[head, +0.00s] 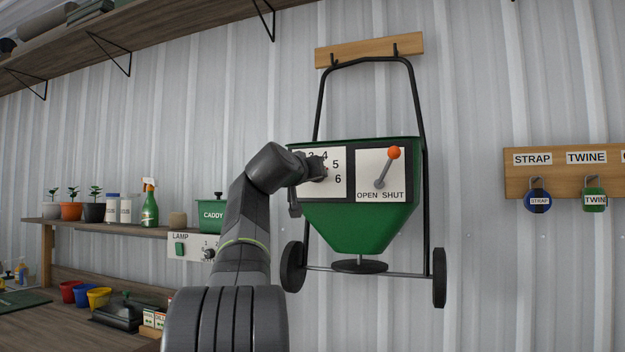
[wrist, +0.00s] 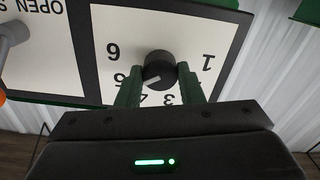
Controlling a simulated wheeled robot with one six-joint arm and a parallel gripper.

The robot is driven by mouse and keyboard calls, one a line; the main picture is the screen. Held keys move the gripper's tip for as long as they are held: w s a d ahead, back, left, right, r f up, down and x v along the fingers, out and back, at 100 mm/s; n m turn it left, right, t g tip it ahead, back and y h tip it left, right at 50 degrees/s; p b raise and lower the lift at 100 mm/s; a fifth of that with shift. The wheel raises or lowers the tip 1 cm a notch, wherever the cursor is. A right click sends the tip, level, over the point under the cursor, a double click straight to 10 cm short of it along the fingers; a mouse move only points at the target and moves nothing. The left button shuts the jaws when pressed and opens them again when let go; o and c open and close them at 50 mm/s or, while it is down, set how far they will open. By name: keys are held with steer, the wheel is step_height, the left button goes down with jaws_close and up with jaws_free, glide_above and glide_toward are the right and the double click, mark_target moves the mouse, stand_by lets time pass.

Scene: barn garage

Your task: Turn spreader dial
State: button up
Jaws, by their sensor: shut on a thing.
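The green spreader (head: 360,228) hangs on the wall from its black handle frame. Its white dial plate (head: 335,188) carries numbers, with 5 and 6 plainest in the head view. My gripper (head: 318,168) is at this plate and hides most of the knob there. In the wrist view, where the writing is upside down, the black dial knob (wrist: 159,68) sits between the green fingers of my gripper (wrist: 158,75), which is shut on it. The knob's pale mark points toward the 4 and 5 side; the exact number is unclear.
An orange-tipped lever (head: 386,168) stands on the OPEN/SHUT plate just right of the dial. A rack with STRAP and TWINE locks (head: 537,200) is at the right. A shelf with pots, bottles and a CADDY box (head: 212,213) is at the left.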

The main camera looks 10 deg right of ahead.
steer(key=shift+f+m, duration=0.1)
steer(key=shift+m, duration=0.2)
stand_by(0.4)
steer(key=o, duration=1)
steer(key=b+v, duration=0.3)
steer(key=v, duration=1)
steer(key=shift+s+a+b, duration=0.25)
steer(key=shift+s+b, duration=0.05)
steer(key=shift+b, duration=0.05)
steer(key=shift+w, duration=0.1)
